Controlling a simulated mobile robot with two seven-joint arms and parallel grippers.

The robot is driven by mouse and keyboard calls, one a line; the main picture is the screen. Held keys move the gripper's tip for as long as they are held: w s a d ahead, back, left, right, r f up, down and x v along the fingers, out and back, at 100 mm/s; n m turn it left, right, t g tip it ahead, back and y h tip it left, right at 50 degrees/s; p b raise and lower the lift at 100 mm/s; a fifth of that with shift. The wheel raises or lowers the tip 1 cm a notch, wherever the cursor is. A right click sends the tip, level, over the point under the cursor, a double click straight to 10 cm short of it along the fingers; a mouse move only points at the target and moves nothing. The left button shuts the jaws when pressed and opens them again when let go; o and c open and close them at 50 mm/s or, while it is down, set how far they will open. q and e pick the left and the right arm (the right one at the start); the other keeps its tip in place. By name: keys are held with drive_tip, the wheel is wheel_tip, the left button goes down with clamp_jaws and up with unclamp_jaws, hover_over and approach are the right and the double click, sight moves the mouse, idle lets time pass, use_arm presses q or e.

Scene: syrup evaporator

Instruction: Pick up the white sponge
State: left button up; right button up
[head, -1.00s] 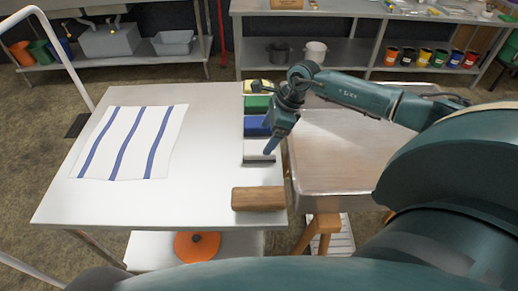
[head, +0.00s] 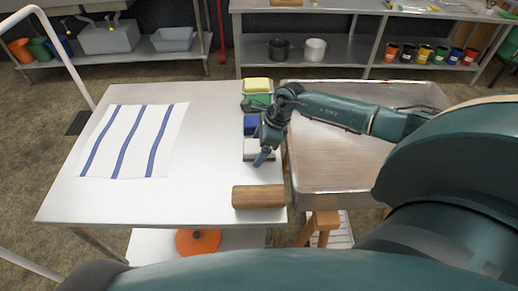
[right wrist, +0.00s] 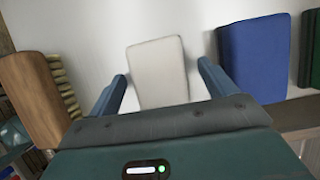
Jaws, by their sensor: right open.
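The white sponge (head: 250,149) lies on the right edge of the white table, partly hidden by my right gripper in the head view. In the right wrist view the white sponge (right wrist: 158,72) lies between the two blue fingers of my right gripper (right wrist: 160,85). The fingers are open, one on each side of it, with a small gap showing. The right gripper (head: 264,157) points down over the sponge in the head view. My left gripper is not in view.
A blue sponge (right wrist: 254,58) is close beside the white one; green (head: 258,101) and yellow (head: 257,86) ones are behind. A wooden brush (head: 258,197) lies in front. A striped cloth (head: 130,140) covers the table's left. A metal pan (head: 345,175) stands right of the table.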

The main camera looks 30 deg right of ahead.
drive_tip(key=shift+f, duration=0.2)
drive_tip(key=shift+c, duration=0.4)
drive_tip(key=c, duration=1)
drive_tip(key=shift+r, duration=0.65)
wheel_tip(320, 180, up, 9)
drive_tip(key=shift+r+b, duration=0.1)
drive_tip(key=shift+b, duration=0.5)
